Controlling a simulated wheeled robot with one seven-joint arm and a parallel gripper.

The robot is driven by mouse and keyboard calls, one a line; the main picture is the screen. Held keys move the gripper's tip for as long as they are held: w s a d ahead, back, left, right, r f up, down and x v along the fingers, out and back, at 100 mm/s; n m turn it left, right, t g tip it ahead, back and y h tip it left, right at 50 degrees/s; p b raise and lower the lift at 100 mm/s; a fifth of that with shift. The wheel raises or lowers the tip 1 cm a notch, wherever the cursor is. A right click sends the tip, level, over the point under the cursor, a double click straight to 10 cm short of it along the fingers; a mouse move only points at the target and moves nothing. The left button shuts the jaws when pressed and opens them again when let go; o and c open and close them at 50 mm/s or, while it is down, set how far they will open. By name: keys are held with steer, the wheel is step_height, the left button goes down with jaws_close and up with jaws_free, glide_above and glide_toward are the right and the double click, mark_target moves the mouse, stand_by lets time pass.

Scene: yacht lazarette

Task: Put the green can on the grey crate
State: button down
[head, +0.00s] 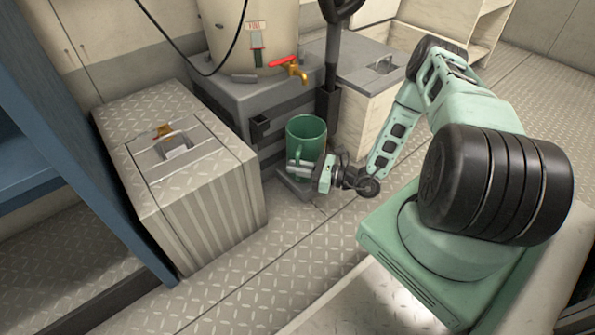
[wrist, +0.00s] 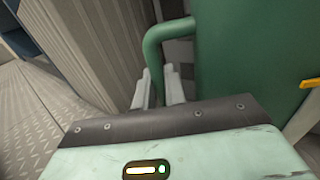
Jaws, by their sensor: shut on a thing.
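The green can (head: 312,132) is upright, open at the top, with a handle on its left side. My gripper (head: 294,166) is shut on this handle, low on the can. In the wrist view the can's dark green wall (wrist: 245,60) fills the upper right, and its curved handle (wrist: 157,42) runs down between my two fingers (wrist: 158,88). The can's bottom is partly hidden by my gripper, so I cannot tell whether it touches anything. A grey crate (head: 283,101) stands behind the can, under a beige tank. A ribbed grey box (head: 208,205) with a tread-plate lid stands left.
The tank's brass tap (head: 293,70) with a red lever hangs above the can. A blue shelf (head: 80,150) edges the left. A pale box with a grey lid (head: 355,65) stands right. The front floor is clear.

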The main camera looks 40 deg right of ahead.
steer(key=c, duration=1.5)
jaws_free()
steer(key=shift+o, duration=0.2)
